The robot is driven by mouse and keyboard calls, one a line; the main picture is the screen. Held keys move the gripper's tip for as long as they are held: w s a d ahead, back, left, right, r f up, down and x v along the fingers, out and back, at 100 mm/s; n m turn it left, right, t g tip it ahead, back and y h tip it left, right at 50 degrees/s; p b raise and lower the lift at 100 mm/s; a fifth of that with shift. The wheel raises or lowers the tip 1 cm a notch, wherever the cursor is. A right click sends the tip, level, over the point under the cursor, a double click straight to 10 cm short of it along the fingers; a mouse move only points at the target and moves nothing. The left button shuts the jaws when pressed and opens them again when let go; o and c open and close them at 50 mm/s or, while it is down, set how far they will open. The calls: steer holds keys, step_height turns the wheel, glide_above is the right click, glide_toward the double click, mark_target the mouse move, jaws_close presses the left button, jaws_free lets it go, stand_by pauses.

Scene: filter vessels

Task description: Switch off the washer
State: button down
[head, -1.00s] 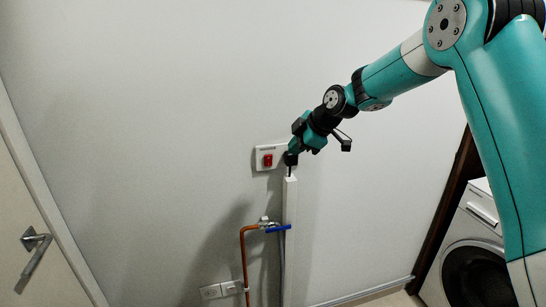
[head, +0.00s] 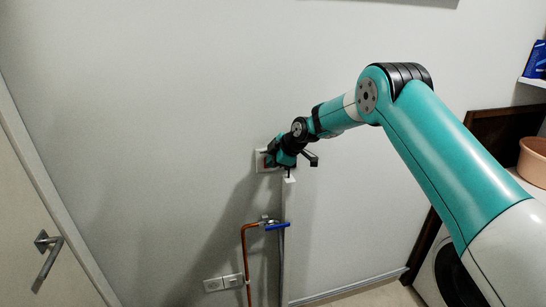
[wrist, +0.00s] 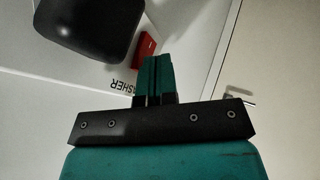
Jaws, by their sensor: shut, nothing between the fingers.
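The white switch plate (head: 260,161) is on the wall, mostly covered by my gripper (head: 269,157) in the head view. In the wrist view, its red switch (wrist: 145,47) sits just beyond and left of my fingertips (wrist: 155,62). Lettering ending in "ASHER" (wrist: 126,87) shows on the plate beside it. My gripper is shut and empty, with its tips at or very near the switch; I cannot tell whether they touch it. The switch's on or off position cannot be told. The white washer (head: 437,268) stands at the lower right, partly behind my arm.
A rounded black block (wrist: 92,25) is on the plate, close left of my fingers. A copper pipe (head: 244,262) with a blue valve handle (head: 277,227) and a wall socket (head: 222,283) are lower down. A door handle (head: 47,258) is left.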

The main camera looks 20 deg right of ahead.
steer(key=shift+w, duration=0.15)
steer(key=shift+w+r+b, duration=0.1)
steer(key=shift+w+b, duration=0.15)
steer(key=shift+b, duration=0.4)
steer(key=shift+r, duration=0.8)
